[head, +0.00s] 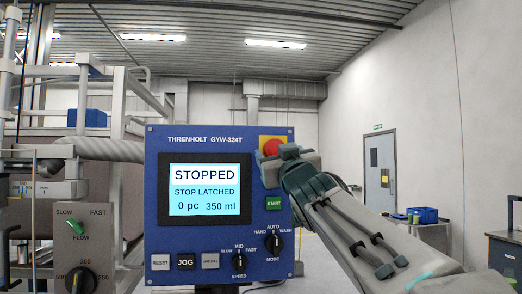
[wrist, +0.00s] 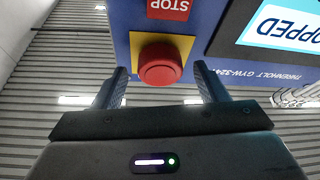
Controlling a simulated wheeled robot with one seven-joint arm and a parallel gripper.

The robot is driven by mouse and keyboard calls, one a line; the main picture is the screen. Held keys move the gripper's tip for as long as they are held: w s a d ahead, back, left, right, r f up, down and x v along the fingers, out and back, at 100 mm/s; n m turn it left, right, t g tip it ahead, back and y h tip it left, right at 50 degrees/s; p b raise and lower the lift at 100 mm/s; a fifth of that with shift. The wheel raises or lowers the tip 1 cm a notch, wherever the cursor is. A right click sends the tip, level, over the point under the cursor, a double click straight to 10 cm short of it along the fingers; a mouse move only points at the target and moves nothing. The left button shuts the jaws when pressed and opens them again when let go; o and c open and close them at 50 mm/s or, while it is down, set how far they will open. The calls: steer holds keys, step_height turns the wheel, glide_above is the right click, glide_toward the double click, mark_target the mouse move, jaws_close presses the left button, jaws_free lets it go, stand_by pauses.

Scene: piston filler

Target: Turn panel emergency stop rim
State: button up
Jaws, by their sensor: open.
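The emergency stop is a red mushroom button on a yellow plate (head: 284,138) at the upper right of the blue control panel (head: 200,142). In the head view the red button (head: 269,146) is partly hidden by my gripper (head: 284,163). In the wrist view the red button (wrist: 160,63) shows whole, between the two dark fingers of my open gripper (wrist: 160,72). A gap shows on each side, so the fingers appear clear of its rim. How deep they reach along it I cannot tell. The panel's screen (head: 205,189) reads STOPPED and STOP LATCHED.
A green START button (head: 274,203) and a MODE knob (head: 274,242) sit below my gripper. A red STOP label (wrist: 168,8) is close to the yellow plate in the wrist view. RESET (head: 160,262), JOG (head: 186,262) and a SPEED knob (head: 239,257) line the panel's lower edge.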

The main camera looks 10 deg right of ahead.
steer(key=shift+w+r, duration=0.1)
steer(key=shift+w, duration=0.15)
